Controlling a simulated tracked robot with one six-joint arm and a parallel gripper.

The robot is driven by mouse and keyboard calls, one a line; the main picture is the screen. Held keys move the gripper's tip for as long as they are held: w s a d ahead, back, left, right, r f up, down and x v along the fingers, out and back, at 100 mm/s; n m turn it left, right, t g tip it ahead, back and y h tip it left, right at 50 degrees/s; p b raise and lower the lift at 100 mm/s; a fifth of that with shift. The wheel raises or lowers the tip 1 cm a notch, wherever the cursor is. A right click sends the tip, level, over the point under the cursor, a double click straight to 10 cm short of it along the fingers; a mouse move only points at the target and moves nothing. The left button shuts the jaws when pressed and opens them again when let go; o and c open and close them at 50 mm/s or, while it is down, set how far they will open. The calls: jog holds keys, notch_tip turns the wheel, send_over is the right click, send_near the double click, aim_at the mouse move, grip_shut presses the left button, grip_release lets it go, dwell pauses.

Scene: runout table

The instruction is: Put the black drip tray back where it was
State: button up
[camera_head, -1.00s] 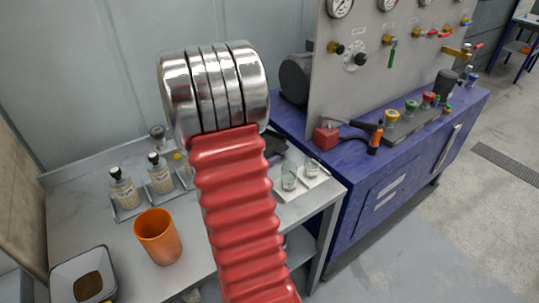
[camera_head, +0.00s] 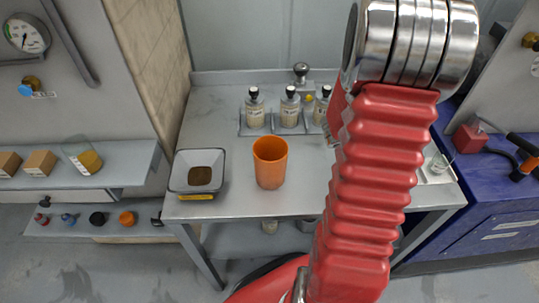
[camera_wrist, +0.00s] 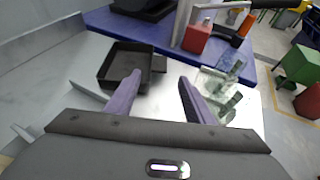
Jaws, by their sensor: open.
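The black drip tray (camera_wrist: 117,78) is a shallow, square, open tray. In the wrist view it lies on the grey steel table close to the blue bench, ahead of my left finger. My gripper (camera_wrist: 160,77) is open, its two purple-grey fingers spread with nothing held between them. The left fingertip overlaps the tray's near right part in the picture; I cannot tell whether they touch. In the head view my red arm hides the tray and my gripper.
Glassware (camera_wrist: 222,92) stands right of my fingers. A red box (camera_wrist: 197,40) is on the blue bench (camera_wrist: 150,32). In the head view, bottles (camera_head: 290,108) stand in a rack, with an orange cup (camera_head: 269,163) and a square pale hopper (camera_head: 197,157) at the left.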

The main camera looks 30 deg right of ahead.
jog(key=a+r+m+t+y, duration=0.2)
jog(key=a+r+m+y, duration=0.2)
jog(key=a, duration=1.2)
jog(key=a+r+m+t+y, duration=0.2)
jog(key=a+r+m+y, duration=0.3)
jog(key=a, duration=1.1)
jog(key=a+r+m+t+y, duration=0.2)
jog(key=a+r+m+y, duration=0.2)
jog(key=a, duration=1.2)
jog(key=r+m, duration=0.1)
jog(key=m, duration=0.2)
jog(key=shift+s+a+m+t, duration=0.2)
jog(key=shift+a+m+t, duration=0.1)
jog(key=shift+t, duration=0.1)
jog(key=shift+d, duration=0.1)
